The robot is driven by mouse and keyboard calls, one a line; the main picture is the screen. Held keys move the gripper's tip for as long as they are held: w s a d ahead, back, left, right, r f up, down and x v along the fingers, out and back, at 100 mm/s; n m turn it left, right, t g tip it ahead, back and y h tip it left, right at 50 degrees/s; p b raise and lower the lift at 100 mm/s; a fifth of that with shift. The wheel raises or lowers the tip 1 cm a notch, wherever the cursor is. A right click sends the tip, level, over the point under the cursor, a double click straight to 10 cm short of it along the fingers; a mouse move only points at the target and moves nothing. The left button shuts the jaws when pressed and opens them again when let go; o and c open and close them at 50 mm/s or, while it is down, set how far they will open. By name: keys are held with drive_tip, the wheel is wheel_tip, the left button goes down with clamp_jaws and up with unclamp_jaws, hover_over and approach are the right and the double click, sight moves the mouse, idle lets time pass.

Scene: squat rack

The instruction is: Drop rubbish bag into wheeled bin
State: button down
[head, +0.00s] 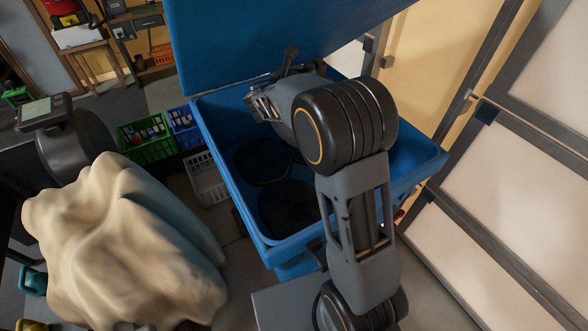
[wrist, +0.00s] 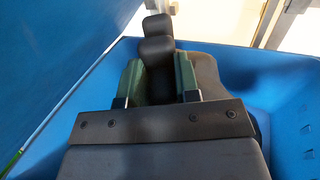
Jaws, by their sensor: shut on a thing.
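The blue wheeled bin (head: 222,160) stands open in the head view, its lid (head: 255,35) raised at the back. My gripper (head: 262,104) is over the bin's far left part. In the wrist view my gripper (wrist: 158,75) has its green fingers shut on a black, knobbly piece, which looks like the neck of the rubbish bag (wrist: 156,45). A black piece of it (head: 290,58) also sticks up beside the gripper in the head view. The rest of the bag is mostly hidden by my gripper and arm. Dark rounded shapes (head: 262,162) lie inside the bin.
A cream cloth-covered heap (head: 115,245) stands left of the bin. Green (head: 147,140) and blue (head: 184,127) crates and a white crate (head: 205,180) stand on the floor between. Panelled doors (head: 520,190) are close on the right. A workbench (head: 95,45) is at the back left.

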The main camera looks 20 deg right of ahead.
drive_tip(key=shift+d+f+b, duration=0.1)
drive_tip(key=shift+f+b, duration=0.95)
drive_tip(key=shift+f, duration=0.75)
drive_tip(key=c, duration=1.1)
unclamp_jaws()
drive_tip(key=o, duration=0.3)
drive_tip(key=shift+f, duration=0.15)
drive_tip(key=b+v, duration=0.2)
drive_tip(key=v, duration=1.2)
